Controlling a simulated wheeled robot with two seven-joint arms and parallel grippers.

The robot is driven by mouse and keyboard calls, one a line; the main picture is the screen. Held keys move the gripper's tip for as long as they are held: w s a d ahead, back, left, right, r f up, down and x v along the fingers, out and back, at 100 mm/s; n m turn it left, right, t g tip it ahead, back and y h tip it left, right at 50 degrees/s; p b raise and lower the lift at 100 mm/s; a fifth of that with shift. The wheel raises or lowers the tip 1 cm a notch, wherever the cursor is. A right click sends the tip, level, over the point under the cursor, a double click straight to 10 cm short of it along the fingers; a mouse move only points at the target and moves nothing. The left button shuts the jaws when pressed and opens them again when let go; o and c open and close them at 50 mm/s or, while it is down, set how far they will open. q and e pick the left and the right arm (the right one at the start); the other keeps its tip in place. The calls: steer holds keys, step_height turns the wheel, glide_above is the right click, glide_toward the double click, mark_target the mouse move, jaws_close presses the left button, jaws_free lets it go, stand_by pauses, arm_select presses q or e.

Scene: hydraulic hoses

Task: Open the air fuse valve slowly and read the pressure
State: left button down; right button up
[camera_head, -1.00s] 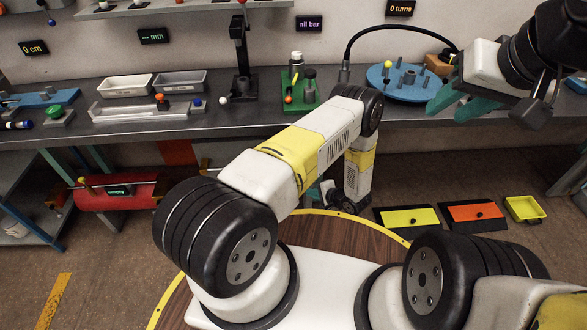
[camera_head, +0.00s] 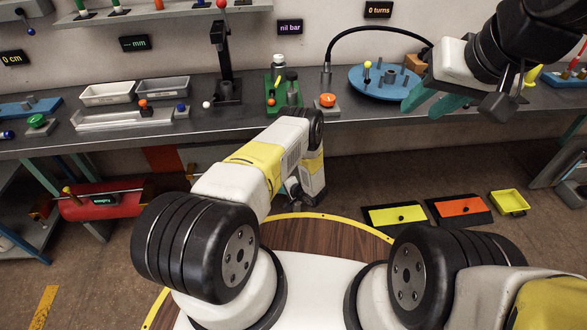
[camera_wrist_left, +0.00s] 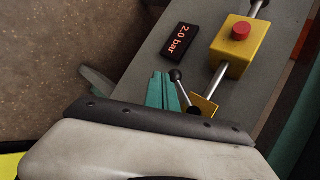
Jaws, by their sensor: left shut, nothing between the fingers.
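In the left wrist view, a display reading "2.0 bar" (camera_wrist_left: 190,55) lies beside a metal pipe. The pipe carries a yellow block with a red button (camera_wrist_left: 241,31) and a smaller yellow block (camera_wrist_left: 203,106) with a lever ending in a dark ball (camera_wrist_left: 176,76). I take this lever to be the air fuse valve handle. My left gripper (camera_wrist_left: 163,76) is shut and empty, its teal fingers close beside the lever; contact cannot be told. My right gripper (camera_head: 420,106) is open and empty above the bench's right side.
The grey bench (camera_head: 220,120) carries a blue round plate (camera_head: 386,80), a green stand (camera_head: 284,97) and grey trays (camera_head: 163,88). A red tank (camera_head: 100,203) sits below left. Wall displays read "nil bar" (camera_head: 290,27) and "0 turns" (camera_head: 378,10). Yellow and orange plates lie on the floor.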

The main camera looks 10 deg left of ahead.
arm_select(q)
steer(key=shift+w+a+r, duration=0.1)
steer(key=shift+w+a, duration=0.25)
steer(key=shift+a, duration=0.05)
